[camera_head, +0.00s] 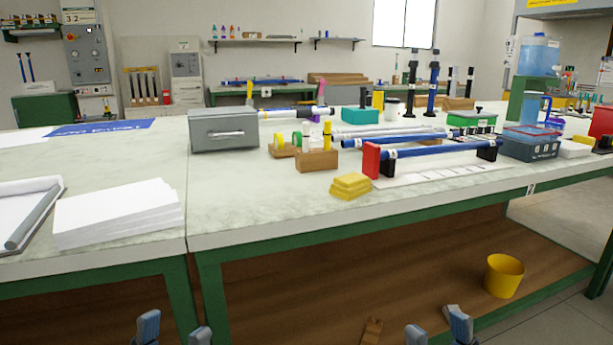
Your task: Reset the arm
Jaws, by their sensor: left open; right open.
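My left gripper (174,330) shows at the bottom edge of the head view, left of centre. Its two blue-grey fingertips stand apart with nothing between them. My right gripper (437,330) shows at the bottom edge, right of centre. Its fingertips are also apart and empty. Both grippers appear low in front of the workbench (300,230), below its top edge, and touch nothing that I can see. The arms behind the fingertips are out of the frame.
On the bench are a grey metal box (223,131), yellow sponges (351,186), blue rods (430,150) on red and black supports, and a paper stack (118,212). A yellow bucket (504,275) stands on the lower shelf. The bench's front strip is mostly clear.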

